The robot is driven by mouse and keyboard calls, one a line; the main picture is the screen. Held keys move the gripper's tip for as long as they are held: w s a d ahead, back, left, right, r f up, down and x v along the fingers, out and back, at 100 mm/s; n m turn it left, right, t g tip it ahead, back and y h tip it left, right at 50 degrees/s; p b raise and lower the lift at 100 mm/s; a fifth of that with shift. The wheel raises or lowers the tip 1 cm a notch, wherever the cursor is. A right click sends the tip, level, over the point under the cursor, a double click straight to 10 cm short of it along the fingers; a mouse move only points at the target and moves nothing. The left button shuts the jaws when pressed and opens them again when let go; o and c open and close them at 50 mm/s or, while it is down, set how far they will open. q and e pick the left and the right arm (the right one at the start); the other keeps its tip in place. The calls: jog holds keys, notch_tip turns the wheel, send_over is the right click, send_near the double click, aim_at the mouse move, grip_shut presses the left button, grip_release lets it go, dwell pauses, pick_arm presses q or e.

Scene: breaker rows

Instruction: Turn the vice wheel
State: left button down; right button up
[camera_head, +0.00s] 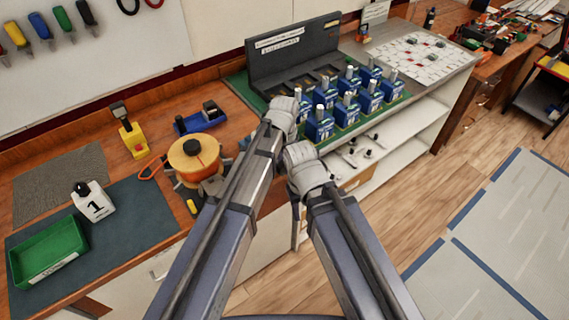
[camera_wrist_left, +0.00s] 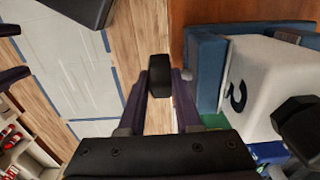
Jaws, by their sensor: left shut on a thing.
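In the left wrist view, a dark vice wheel (camera_wrist_left: 159,70) lies between the two purple fingertips of my left gripper (camera_wrist_left: 158,88), which is shut on it. Beside it, blue vice jaws (camera_wrist_left: 210,75) stand around a white block (camera_wrist_left: 265,80) with a black figure. A black knob (camera_wrist_left: 304,122) shows by the block. In the head view, my left gripper (camera_head: 282,112) points away from me and its fingertips are hidden by the wrist. The vice is hidden there too, probably behind my arms. My right gripper (camera_head: 305,165) is beside the left one; its fingers are hidden.
Rows of blue breakers (camera_head: 347,108) stand on the bench to the right. An orange reel (camera_head: 194,156) sits left of my left arm. A white block marked 1 (camera_head: 94,200) and a green tray (camera_head: 47,250) rest on a dark mat. The floor at right is open.

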pick_arm(q)
jog(key=shift+s, duration=0.1)
jog(key=shift+s+a+f+t+h, duration=0.1)
jog(key=shift+s+a+t+h, duration=0.15)
jog(key=shift+t+h, duration=0.35)
jog(key=shift+s+a+f+t+h+b, duration=0.15)
jog(key=shift+t+h+b, duration=0.15)
jog(key=shift+h+b, duration=0.4)
jog(key=shift+a+f+t+h+b, duration=0.1)
jog(key=shift+t+h+b, duration=0.7)
jog(key=shift+h+b, duration=0.25)
jog(key=shift+t+h+b, duration=0.4)
jog(key=shift+h+b, duration=0.05)
jog(key=shift+b, duration=0.1)
jog(key=c, duration=0.9)
grip_release()
